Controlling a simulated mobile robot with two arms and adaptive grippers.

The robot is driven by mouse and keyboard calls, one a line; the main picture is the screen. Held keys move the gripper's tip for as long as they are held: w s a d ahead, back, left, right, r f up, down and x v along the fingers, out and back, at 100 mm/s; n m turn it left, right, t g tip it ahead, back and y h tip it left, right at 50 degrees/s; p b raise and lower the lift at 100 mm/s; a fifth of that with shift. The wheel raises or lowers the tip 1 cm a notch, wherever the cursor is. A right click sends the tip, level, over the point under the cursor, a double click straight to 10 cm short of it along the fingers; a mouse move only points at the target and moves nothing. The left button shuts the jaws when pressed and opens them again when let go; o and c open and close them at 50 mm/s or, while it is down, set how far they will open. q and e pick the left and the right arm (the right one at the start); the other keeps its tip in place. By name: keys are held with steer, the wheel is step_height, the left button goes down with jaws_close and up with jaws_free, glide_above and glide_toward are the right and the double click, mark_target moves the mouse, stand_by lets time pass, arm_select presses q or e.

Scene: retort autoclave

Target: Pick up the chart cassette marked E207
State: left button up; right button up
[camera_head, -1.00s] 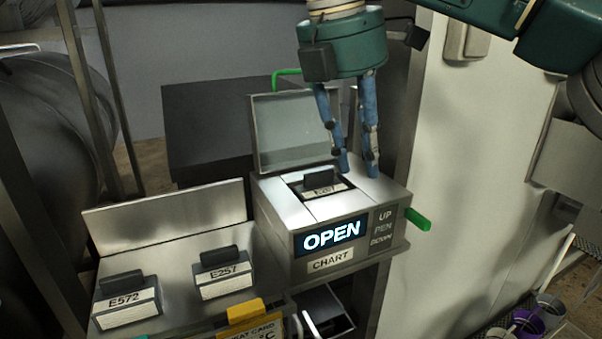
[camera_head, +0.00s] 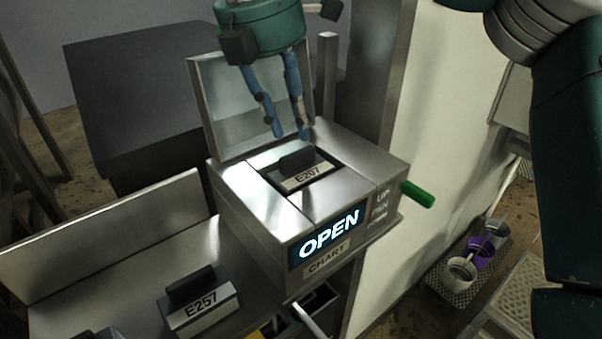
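The chart cassette whose label appears to read E207 (camera_head: 306,177) sits in the slot on top of the chart recorder (camera_head: 345,199), its dark grip (camera_head: 296,158) upward. The recorder's lid (camera_head: 224,108) stands open and its display reads OPEN. My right gripper (camera_head: 291,135) points down just above and behind the cassette grip. Its two blue fingers are apart with nothing between them. Whether a fingertip touches the grip cannot be told. My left gripper is not in view.
Another cassette, E257 (camera_head: 201,303), sits on the metal shelf (camera_head: 110,262) at lower left. A green lever (camera_head: 418,194) sticks out from the recorder's right side. A white panel (camera_head: 432,130) stands to the right. A rack of cups (camera_head: 461,269) is at lower right.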

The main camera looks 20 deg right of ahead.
mark_target(295, 151)
steer(key=shift+f+p, duration=0.3)
steer(key=shift+f, duration=0.05)
step_height(295, 151, down, 4)
steer(key=shift+r+p, duration=0.25)
steer(key=shift+p, duration=0.95)
steer(key=shift+d+f, duration=0.25)
steer(key=shift+f, duration=0.35)
steer(key=shift+a+r, duration=0.1)
jaws_close()
